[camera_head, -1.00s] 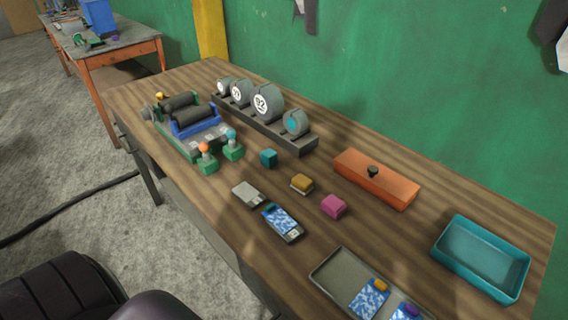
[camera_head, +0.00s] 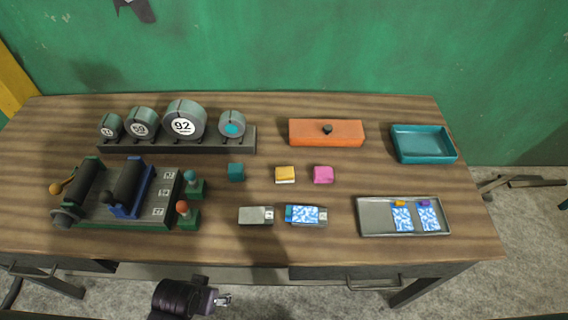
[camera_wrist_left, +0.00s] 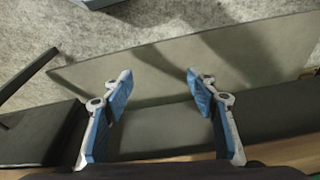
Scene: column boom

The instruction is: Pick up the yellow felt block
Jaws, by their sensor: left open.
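The yellow felt block (camera_head: 285,173) lies on the wooden workbench (camera_head: 330,250) near its middle, with a pale layer along its lower edge. A teal block (camera_head: 236,172) is to its left and a pink block (camera_head: 323,174) to its right, both apart from it. In the left wrist view my left gripper (camera_wrist_left: 158,84) is open and empty, its two blue-padded fingers spread, with grey floor and a flat panel beyond. No block shows in that view. A dark part of my own arm shows below the bench's front edge in the head view. My right gripper is not seen.
Behind the blocks are an orange box with a black knob (camera_head: 327,133) and a rack of grey rolls (camera_head: 180,146). A teal tray (camera_head: 424,144) is at right. In front lie two small flat devices (camera_head: 305,215) and a grey tray (camera_head: 375,218). A roller machine (camera_head: 120,195) stands left.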

